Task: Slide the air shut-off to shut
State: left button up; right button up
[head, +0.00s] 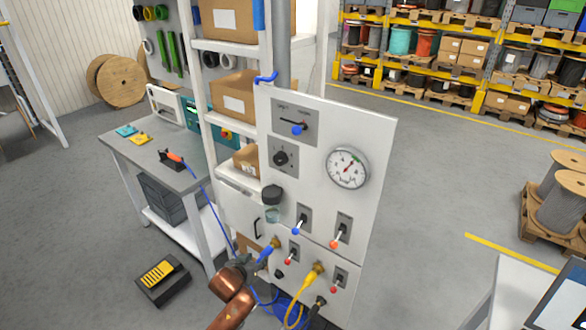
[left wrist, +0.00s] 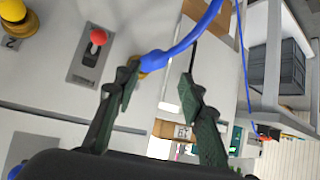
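A white control panel (head: 318,200) stands in front of me. Below are several small levers, including a blue-tipped one (head: 297,230) and an orange-tipped one (head: 335,243). My left gripper (head: 256,262) is low at the panel's left, near a blue hose connector (head: 267,252). In the left wrist view, its fingers (left wrist: 158,92) are apart and empty, with the blue connector (left wrist: 160,62) just beyond them.
A yellow hose (head: 302,292) plugs into the panel's lower part. A gauge (head: 348,168) and a dark-capped jar (head: 271,204) are on the panel. A grey workbench (head: 182,178) stands left, with a yellow-black box (head: 160,275) on the floor.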

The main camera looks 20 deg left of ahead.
aim_at(294, 132)
pick_arm(q)
jog(key=w+d+r+t, duration=0.1)
jog(key=r, duration=0.6)
jog(key=w+d+r+t, duration=0.1)
jog(key=d+r, duration=0.1)
jog(key=r, duration=0.5)
jog(key=d+r+p, duration=0.1)
jog(key=r, duration=0.6)
jog(key=shift+w+d+r+t+h, duration=0.15)
jog(key=shift+w+r+t+h, duration=0.15)
jog(key=shift+w+t, duration=0.1)
jog(key=s+d+r+t+h+p, duration=0.1)
jog(key=s+d+r, duration=0.15)
jog(key=r, duration=0.75)
jog(key=s+d+r+t+h, duration=0.1)
jog(key=d+r+t, duration=0.15)
jog(key=r, duration=0.75)
jog(key=s+d+r+t+p, duration=0.1)
jog(key=d+r, duration=0.2)
jog(key=r, duration=0.7)
jog(key=w, duration=0.6)
jog(key=shift+w+d+f+p, duration=0.1)
jog(key=shift+w+d+p, duration=0.2)
jog(key=shift+w+p, duration=0.1)
pick_arm(e)
jog(key=r, duration=0.2)
jog(key=s+r, duration=0.1)
jog(key=r, duration=0.1)
jog(key=shift+r, duration=0.2)
